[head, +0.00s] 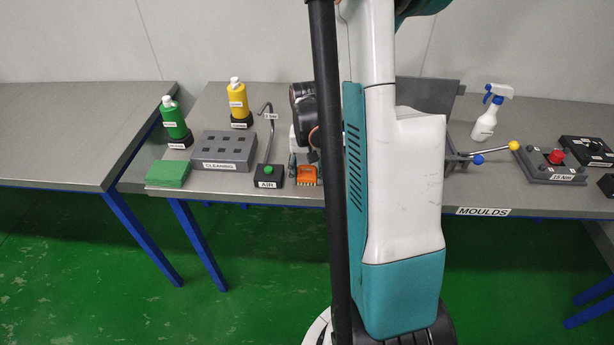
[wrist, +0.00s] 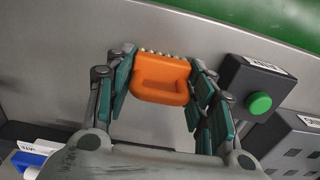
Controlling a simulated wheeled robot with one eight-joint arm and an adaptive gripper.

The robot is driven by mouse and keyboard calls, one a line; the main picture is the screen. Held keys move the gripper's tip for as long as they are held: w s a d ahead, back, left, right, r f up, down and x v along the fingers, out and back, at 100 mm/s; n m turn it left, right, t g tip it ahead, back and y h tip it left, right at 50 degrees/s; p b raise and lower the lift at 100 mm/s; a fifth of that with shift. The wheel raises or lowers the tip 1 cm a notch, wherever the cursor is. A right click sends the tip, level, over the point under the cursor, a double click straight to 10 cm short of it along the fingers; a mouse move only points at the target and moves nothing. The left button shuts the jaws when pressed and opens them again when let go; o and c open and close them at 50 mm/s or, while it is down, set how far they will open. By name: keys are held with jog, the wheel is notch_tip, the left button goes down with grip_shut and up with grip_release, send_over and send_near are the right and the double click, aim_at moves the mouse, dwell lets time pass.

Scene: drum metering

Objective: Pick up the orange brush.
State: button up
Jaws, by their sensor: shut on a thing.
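The orange brush (wrist: 162,92) is between the two fingers of my gripper (wrist: 160,85) in the wrist view, with its light bristles along the top edge. The teal finger pads press on its left and right sides, and my gripper is shut on it. In the head view the brush (head: 306,181) shows near the front edge of the table, just right of the box labelled AIR. My gripper is partly hidden there behind my arm. I cannot tell whether the brush touches the table.
The AIR box (head: 268,177) with a green button stands close beside the brush. A grey CLEANING block (head: 223,151), green pads (head: 168,173), a green bottle (head: 174,121) and a yellow bottle (head: 239,104) are further left. A spray bottle (head: 487,120) stands at the right.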

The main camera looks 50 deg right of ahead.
notch_tip(320, 180, up, 20)
jog(key=p, duration=0.6)
